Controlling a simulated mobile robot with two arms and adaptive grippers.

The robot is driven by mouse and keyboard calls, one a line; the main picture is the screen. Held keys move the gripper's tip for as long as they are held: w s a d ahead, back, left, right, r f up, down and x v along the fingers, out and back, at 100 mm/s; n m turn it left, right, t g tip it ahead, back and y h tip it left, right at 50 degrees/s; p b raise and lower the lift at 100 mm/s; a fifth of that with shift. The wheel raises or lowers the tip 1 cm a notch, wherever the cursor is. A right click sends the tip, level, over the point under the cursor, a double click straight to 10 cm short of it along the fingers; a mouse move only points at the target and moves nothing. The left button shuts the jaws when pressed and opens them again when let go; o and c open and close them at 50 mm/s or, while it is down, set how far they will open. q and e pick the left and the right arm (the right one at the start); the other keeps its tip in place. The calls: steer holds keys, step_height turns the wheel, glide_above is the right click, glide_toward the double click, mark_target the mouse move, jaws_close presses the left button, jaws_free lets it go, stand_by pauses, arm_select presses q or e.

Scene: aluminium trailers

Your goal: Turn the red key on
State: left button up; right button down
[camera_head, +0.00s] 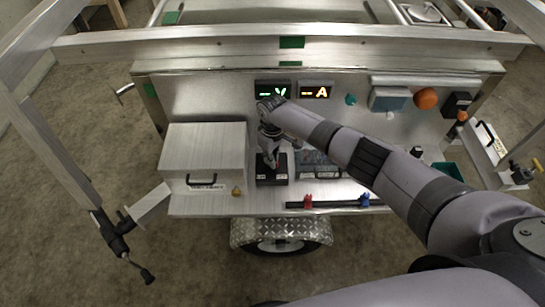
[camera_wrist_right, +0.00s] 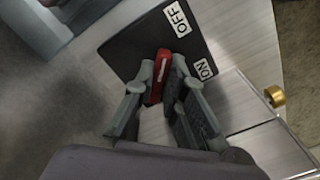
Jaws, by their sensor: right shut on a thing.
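The red key (camera_wrist_right: 158,76) stands on a black plate (camera_wrist_right: 125,50) with white OFF and ON labels in the right wrist view. The key points up toward the OFF label, and the ON label is to the right of it. My right gripper (camera_wrist_right: 165,88) has its fingers on both sides of the key and is shut on it. In the head view my right gripper (camera_head: 270,158) reaches down to the black plate (camera_head: 272,178), where the key is mostly hidden by the fingers. My left gripper is not in view.
A metal box (camera_head: 205,150) with a handle stands left of the plate. Green and orange displays (camera_head: 315,91) are on the panel behind. A black rail with a red clamp (camera_head: 308,200) and a blue clamp (camera_head: 364,199) lies along the front edge. A brass knob (camera_wrist_right: 275,96) is near the plate.

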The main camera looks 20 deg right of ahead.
steer(key=shift+r+m, duration=0.1)
steer(key=shift+m, duration=0.2)
steer(key=m+p, duration=0.2)
steer(key=m, duration=0.1)
steer(key=shift+a, duration=0.15)
steer(key=m+p, duration=0.2)
steer(key=m, duration=0.3)
steer(key=shift+a+m, duration=0.1)
steer(key=shift+m, duration=0.3)
steer(key=m+p, duration=0.1)
steer(key=m, duration=0.3)
steer(key=shift+a, duration=0.1)
steer(key=shift+w+m, duration=0.2)
steer(key=shift+m, duration=2)
steer(key=c, duration=1.6)
jaws_free()
steer(key=shift+c, duration=0.2)
